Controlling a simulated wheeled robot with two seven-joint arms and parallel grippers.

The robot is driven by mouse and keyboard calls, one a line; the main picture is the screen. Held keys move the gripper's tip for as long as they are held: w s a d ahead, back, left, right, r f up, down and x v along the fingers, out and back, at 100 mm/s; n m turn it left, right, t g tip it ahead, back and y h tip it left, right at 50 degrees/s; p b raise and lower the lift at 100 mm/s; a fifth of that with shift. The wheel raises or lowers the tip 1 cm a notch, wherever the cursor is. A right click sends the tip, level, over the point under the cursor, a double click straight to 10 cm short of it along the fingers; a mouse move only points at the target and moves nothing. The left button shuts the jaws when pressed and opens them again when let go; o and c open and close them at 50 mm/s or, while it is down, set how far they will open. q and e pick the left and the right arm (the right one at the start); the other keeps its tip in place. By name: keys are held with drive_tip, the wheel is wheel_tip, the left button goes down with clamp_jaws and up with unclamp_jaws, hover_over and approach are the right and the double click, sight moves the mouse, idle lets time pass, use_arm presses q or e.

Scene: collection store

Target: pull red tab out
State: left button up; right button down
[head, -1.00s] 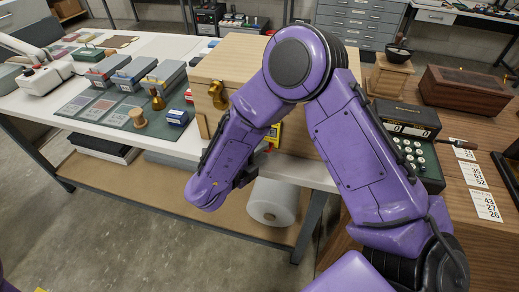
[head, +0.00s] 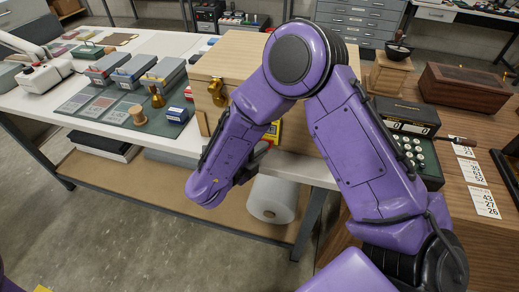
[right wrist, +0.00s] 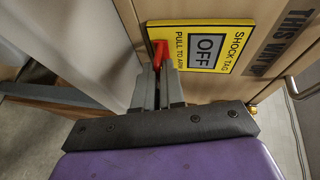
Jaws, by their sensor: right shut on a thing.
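The red tab (right wrist: 160,52) sticks out beside a yellow label (right wrist: 201,46) on the wooden crate. The label reads SHOCK TAG, PULL TO ARM and OFF. My right gripper (right wrist: 158,80) is shut on the red tab, with its grey fingers on either side of it. Part of the tab is hidden between the fingers. In the head view the crate (head: 222,62) stands on the white bench, and my right arm covers much of its front. My left gripper is not in view.
A white roll (head: 271,199) lies on the lower shelf. A black machine with round keys (head: 408,115) stands on the wooden table at right.

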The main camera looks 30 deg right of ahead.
drive_tip(key=shift+s+a, duration=0.1)
idle(0.8)
drive_tip(key=shift+s+a+f, duration=0.2)
drive_tip(key=shift+s+a, duration=0.55)
drive_tip(key=shift+a, duration=0.1)
drive_tip(key=c, duration=1.3)
unclamp_jaws()
drive_tip(key=shift+a+r, duration=0.1)
drive_tip(key=b+v, duration=0.2)
drive_tip(key=v, duration=0.8)
drive_tip(key=shift+s+a+r, duration=0.15)
drive_tip(key=shift+a, duration=0.1)
